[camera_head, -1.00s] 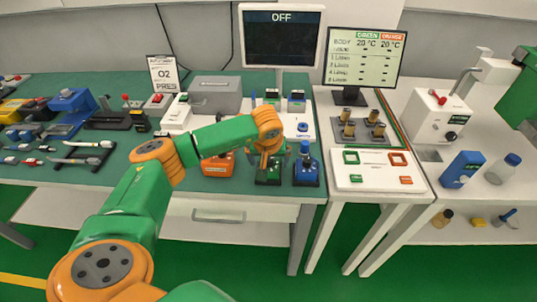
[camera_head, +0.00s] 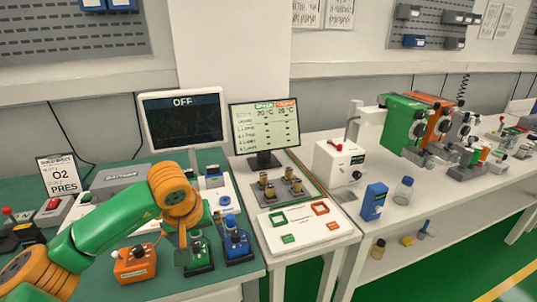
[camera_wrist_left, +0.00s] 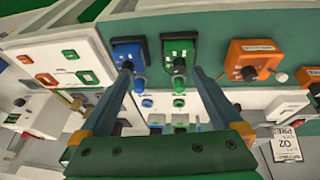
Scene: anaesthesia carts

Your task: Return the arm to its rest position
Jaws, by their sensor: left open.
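My left arm comes in from the left in the head view, with its left gripper (camera_head: 183,238) pointing down by the green device (camera_head: 199,258) at the front of the green-topped bench. In the left wrist view my left gripper (camera_wrist_left: 162,72) is open, with nothing between its fingers. The green device (camera_wrist_left: 179,57) and the blue device (camera_wrist_left: 128,50) show beyond the fingertips; I cannot tell the exact gap. My right gripper is in neither view.
An orange box (camera_head: 135,264) sits left of the green device, and the blue device (camera_head: 237,245) right of it. A dark monitor reading OFF (camera_head: 183,119) and a readout screen (camera_head: 264,128) stand behind. A white panel (camera_head: 300,236) lies to the right.

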